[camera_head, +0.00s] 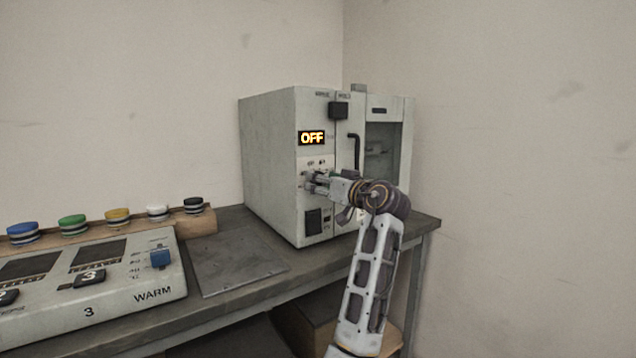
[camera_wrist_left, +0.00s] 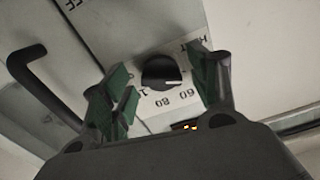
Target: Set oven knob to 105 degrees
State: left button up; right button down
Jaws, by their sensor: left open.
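The oven (camera_head: 268,165) is a pale grey box on the table, and its orange display (camera_head: 312,138) reads OFF. The oven knob (camera_wrist_left: 161,70) is round and black, with a white pointer mark at its right side near the 60 label. The dial plate (camera_wrist_left: 160,100) shows 60 and 80; higher numbers are cut off by the finger. My left gripper (camera_head: 314,183) is at the oven's front panel. In the left wrist view its green-padded fingers (camera_wrist_left: 164,68) are open on either side of the knob, with gaps visible. In the head view the gripper hides the knob. My right gripper is not in view.
A black door handle (camera_head: 355,150) stands out right of the display. A control console (camera_head: 110,290) with a blue switch and several coloured buttons lies left. A flat grey plate (camera_head: 238,264) lies before the oven. A wall stands close on the right.

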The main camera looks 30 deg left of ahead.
pick_arm(q)
jog(key=shift+a, duration=0.15)
jog(key=c, duration=1)
